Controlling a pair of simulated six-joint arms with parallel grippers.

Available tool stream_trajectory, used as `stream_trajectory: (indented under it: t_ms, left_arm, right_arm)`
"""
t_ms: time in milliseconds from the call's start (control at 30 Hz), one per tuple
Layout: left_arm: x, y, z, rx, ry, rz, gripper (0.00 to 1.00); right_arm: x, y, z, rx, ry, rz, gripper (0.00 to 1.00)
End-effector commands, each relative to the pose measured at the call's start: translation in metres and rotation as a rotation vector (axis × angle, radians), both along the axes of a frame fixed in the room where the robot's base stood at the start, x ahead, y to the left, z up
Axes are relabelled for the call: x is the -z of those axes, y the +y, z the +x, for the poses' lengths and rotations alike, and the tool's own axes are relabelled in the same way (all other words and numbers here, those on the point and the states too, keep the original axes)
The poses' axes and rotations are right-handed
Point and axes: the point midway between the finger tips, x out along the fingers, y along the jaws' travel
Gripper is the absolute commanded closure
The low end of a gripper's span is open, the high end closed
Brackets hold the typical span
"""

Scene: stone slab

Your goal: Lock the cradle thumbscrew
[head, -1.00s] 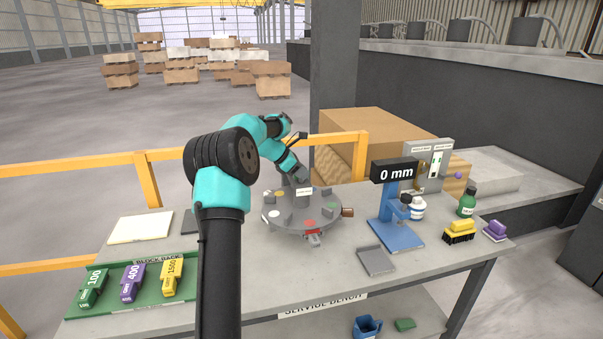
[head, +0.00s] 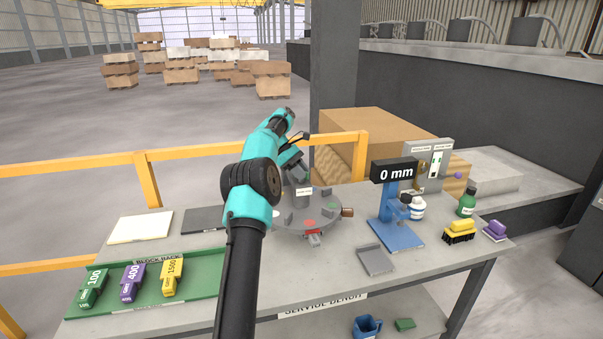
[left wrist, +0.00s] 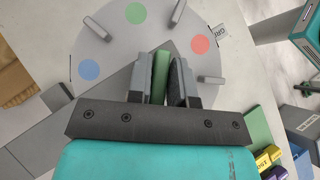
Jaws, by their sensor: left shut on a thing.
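A round grey turntable (head: 318,222) with upright posts and coloured dots stands mid-bench; its disc (left wrist: 112,37) also shows in the left wrist view. My left gripper (head: 297,176) is over its back part. In the left wrist view, the gripper (left wrist: 163,82) is shut on a narrow green piece (left wrist: 161,76), held between its two grey fingers above the disc. A brown knob (head: 347,212) sticks out at the turntable's right edge, and a red part (head: 313,233) sits at its front. I cannot tell which part is the cradle thumbscrew. My right gripper is out of view.
A green block rack (head: 205,283) with green, purple and yellow blocks lies at front left. A blue gauge stand (head: 396,232) reading 0 mm and a grey tray (head: 375,260) stand right of the turntable. A yellow rail (head: 150,180) runs behind the bench.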

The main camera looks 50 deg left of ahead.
Motion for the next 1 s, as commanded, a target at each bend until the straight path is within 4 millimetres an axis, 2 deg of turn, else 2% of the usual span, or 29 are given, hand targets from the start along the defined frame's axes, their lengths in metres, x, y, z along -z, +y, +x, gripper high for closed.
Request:
stream_trajectory:
  t_ms: [400,867,900,1000]
  left_arm:
    - [-0.0001,0.0005,-0.0001,0.137,0.001,0.002,1.0]
    - [-0.0008,0.0005,-0.0004,0.15,-0.001,0.002,1.0]
    - [-0.0008,0.0005,-0.0004,0.15,-0.001,0.002,0.79]
    - [-0.0007,0.0005,-0.0003,0.149,0.0,0.002,0.69]
  right_arm:
    - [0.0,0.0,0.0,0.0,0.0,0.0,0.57]
    - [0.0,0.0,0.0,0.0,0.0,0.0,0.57]
    - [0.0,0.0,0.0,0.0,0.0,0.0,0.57]
    - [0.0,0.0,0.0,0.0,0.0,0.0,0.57]
